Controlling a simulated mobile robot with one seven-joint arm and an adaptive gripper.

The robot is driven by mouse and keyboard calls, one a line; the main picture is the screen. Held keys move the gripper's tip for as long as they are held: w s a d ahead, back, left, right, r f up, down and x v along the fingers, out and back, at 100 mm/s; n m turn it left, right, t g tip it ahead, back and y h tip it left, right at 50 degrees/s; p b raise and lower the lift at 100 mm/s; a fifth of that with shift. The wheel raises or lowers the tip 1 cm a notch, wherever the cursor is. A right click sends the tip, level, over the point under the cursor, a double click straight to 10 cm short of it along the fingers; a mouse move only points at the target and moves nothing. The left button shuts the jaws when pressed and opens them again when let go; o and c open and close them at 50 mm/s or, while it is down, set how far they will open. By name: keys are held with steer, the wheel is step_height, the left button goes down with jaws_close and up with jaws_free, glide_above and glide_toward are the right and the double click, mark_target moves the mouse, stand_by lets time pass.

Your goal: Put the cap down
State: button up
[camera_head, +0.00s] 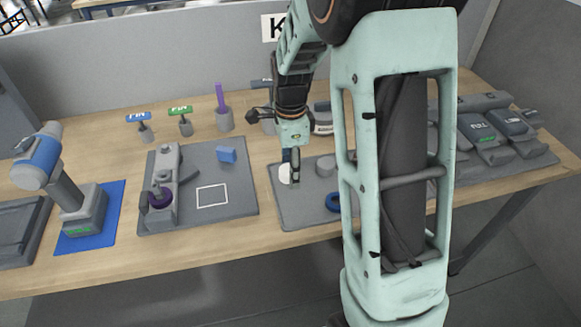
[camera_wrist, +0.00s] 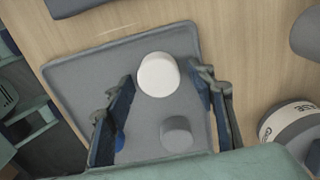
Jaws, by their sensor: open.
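A white round cap (camera_head: 285,174) is at the left side of a grey tray (camera_head: 300,213) on the table. In the wrist view the white cap (camera_wrist: 158,75) lies between the tips of my gripper (camera_wrist: 160,85), with its top facing the camera. My gripper (camera_head: 290,163) is open and points down over the tray, partly covering the cap in the head view. The fingers stand to either side of the cap, with no clear contact. I cannot tell whether the cap rests fully on the tray.
A grey cylinder (camera_head: 325,167) and a blue ring (camera_head: 333,202) share the tray; my arm hides part of it. A labelled white-and-grey jar (camera_wrist: 290,125) stands beside it.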

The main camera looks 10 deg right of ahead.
step_height(320, 180, up, 12)
steer(key=p, duration=0.1)
steer(key=shift+r, duration=0.2)
stand_by(0.5)
